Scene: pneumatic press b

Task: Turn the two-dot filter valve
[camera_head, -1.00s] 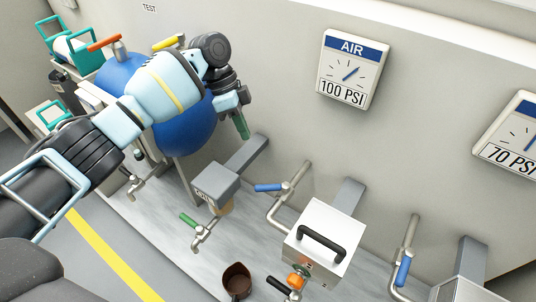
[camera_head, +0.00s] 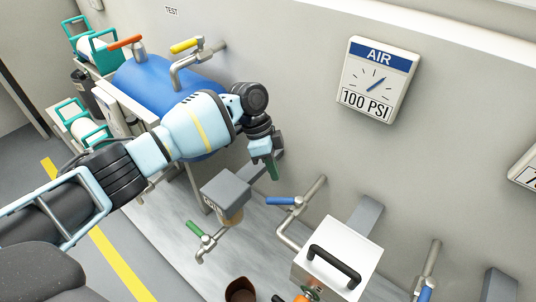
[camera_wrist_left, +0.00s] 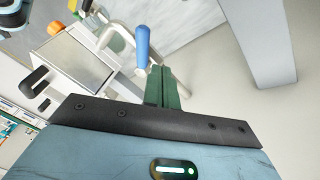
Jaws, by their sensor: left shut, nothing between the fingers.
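My left gripper (camera_head: 272,171) is shut with nothing in its green fingers, in the air beside a blue-handled valve (camera_head: 284,201) on a grey pipe. In the left wrist view, the shut green fingers (camera_wrist_left: 165,88) point toward a blue handle (camera_wrist_left: 142,43) just beyond their tips; I cannot tell if they touch. A green-handled valve (camera_head: 195,228) is below the grey unit (camera_head: 226,190) with an amber bowl. Another blue-handled valve (camera_head: 426,293) is at the lower right. No two-dot mark is readable, so I cannot tell which valve bears it. My right gripper is out of view.
A white box (camera_head: 340,255) with a black handle stands right of the near blue valve. A blue tank (camera_head: 150,82) with orange and yellow valve handles is behind my left arm. A brown cup (camera_head: 240,290) is at the bottom. An air gauge (camera_head: 378,78) is on the wall.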

